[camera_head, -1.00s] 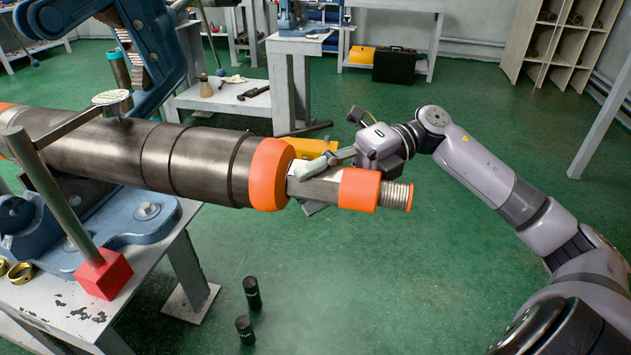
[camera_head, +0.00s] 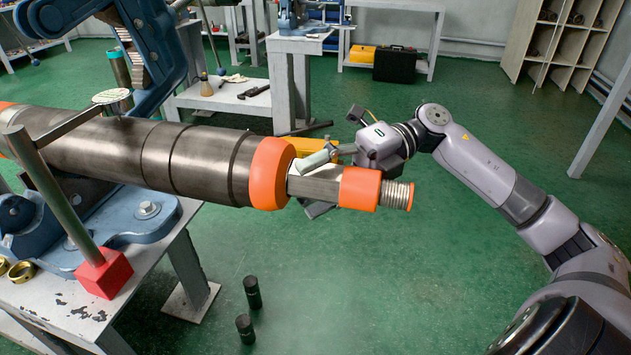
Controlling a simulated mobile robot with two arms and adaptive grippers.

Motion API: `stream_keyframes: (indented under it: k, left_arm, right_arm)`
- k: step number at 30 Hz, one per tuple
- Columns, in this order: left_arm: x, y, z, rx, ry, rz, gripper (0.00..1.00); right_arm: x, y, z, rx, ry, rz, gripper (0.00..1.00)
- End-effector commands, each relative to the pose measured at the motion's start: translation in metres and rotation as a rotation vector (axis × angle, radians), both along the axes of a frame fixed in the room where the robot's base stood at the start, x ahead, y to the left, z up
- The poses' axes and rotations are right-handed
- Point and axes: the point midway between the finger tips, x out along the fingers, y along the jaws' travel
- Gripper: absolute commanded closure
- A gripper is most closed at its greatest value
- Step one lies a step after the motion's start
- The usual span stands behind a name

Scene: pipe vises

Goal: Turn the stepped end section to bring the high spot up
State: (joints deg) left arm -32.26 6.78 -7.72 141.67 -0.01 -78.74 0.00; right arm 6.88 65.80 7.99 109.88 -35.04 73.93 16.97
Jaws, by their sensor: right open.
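A big dark metal pipe (camera_head: 205,160) lies across the left, with an orange collar (camera_head: 270,174) at its right end. From that collar sticks out the narrower stepped end section (camera_head: 322,187), bare grey metal with a flat-looking face. It carries a smaller orange sleeve (camera_head: 359,188) and a threaded tip (camera_head: 397,195). My right gripper (camera_head: 308,186) is open behind the bare section. One finger shows above it and the other partly below it. The section hides part of the gripper, so contact is unclear. My left gripper is not in view.
The pipe is held in a blue vise (camera_head: 120,215) on a worn white bench (camera_head: 60,310). A slanted rod ends in a red block (camera_head: 104,274) there. Two black cylinders (camera_head: 252,292) stand on the floor. Green floor is free below the pipe end.

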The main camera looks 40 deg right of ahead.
Motion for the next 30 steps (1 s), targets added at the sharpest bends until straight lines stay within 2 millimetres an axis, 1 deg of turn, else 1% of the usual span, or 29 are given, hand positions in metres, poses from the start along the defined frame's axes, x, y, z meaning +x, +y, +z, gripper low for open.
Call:
stream_keyframes:
  k: [5,8,11,15,18,21,25,30]
  left_arm:
    - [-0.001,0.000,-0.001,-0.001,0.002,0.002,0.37]
    - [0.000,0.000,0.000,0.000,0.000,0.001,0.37]
    - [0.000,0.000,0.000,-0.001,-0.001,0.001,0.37]
    - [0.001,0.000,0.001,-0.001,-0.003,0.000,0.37]
    - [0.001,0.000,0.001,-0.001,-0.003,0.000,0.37]
    - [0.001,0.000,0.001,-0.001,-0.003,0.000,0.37]
    - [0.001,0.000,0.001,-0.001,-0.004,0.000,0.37]
    - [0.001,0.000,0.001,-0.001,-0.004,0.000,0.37]
  right_arm:
    - [0.000,-0.005,0.001,0.000,0.001,-0.002,0.37]
    - [0.000,-0.018,0.002,-0.001,0.002,-0.005,0.37]
    - [-0.002,-0.037,0.005,0.000,0.002,-0.005,0.37]
    - [-0.005,-0.068,0.010,0.001,0.001,-0.005,0.37]
    - [-0.007,-0.088,0.013,0.000,0.001,-0.004,0.37]
    - [-0.008,-0.103,0.015,0.001,0.001,-0.003,0.37]
    - [-0.010,-0.114,0.017,0.000,0.001,0.000,0.37]
    - [-0.011,-0.119,0.018,0.000,0.000,0.000,0.37]
